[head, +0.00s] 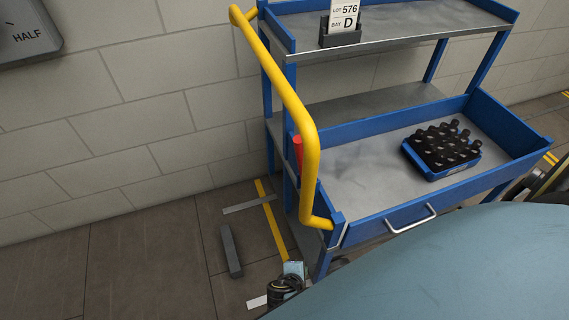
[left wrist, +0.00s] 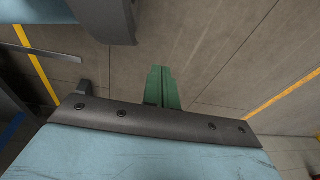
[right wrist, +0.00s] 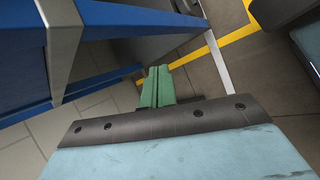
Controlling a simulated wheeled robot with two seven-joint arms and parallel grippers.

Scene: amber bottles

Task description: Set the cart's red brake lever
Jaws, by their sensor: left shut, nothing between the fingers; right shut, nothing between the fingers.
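The cart's red brake lever (head: 298,151) shows as a short red piece beside the yellow handle (head: 311,130), at the cart's left end; the handle partly hides it. The blue cart (head: 340,232) stands against the wall. My left gripper (left wrist: 163,72) is shut and empty, its green fingers together over the floor in the left wrist view. My right gripper (right wrist: 157,72) is shut and empty, with blue cart parts (right wrist: 105,82) to its left in the right wrist view. The lever is not seen in either wrist view.
A blue crate (head: 455,170) of dark-capped bottles stands on the cart's lower tray, which has a metal pull (head: 411,221). A sign holder (head: 341,36) stands on the top shelf. A grey bar (head: 231,251) lies on the floor beside a yellow line (head: 271,219).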

